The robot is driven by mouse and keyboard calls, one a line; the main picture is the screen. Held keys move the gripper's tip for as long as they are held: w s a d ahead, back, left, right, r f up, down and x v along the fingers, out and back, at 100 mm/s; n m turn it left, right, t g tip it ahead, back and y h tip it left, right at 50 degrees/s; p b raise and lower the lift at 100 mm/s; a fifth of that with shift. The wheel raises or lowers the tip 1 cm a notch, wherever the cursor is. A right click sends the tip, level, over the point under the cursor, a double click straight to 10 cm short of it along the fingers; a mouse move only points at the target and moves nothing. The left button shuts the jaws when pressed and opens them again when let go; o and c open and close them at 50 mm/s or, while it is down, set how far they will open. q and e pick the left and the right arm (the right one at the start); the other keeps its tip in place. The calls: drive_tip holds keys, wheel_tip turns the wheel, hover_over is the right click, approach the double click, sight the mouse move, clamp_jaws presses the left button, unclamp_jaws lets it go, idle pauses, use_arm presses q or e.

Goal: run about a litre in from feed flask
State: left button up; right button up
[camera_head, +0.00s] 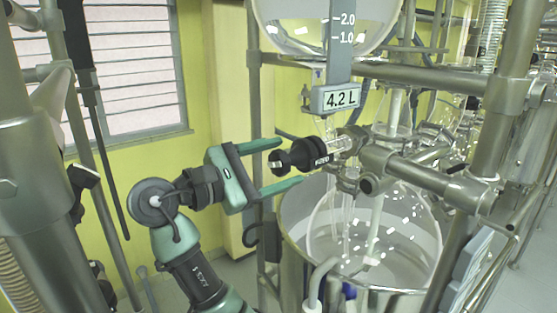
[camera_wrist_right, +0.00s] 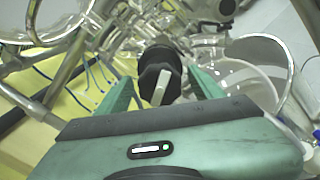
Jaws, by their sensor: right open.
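The feed flask (camera_head: 285,28) is the round glass vessel at the top of the head view, with clear liquid low in it. Its scale (camera_head: 343,28) shows 2.0 and 1.0 marks, and a display (camera_head: 340,98) below reads 4.2 L. A black valve knob (camera_head: 279,161) with a white-lettered collar sticks out towards my right gripper (camera_head: 291,163). The green fingers are open, one above and one below the knob, with visible gaps. In the right wrist view the knob (camera_wrist_right: 158,82) has a pale bar and sits between the fingers (camera_wrist_right: 162,85). My left gripper is out of view.
A glass reactor vessel (camera_head: 405,215) sits in a metal bath (camera_head: 295,255) below the valve. Steel posts and clamps (camera_head: 375,185) crowd the right side. A steel post (camera_head: 257,120) stands just behind my right gripper. A window (camera_head: 135,65) is at the back left.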

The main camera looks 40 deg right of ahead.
drive_tip(key=c, duration=1.4)
drive_tip(key=shift+f, duration=0.1)
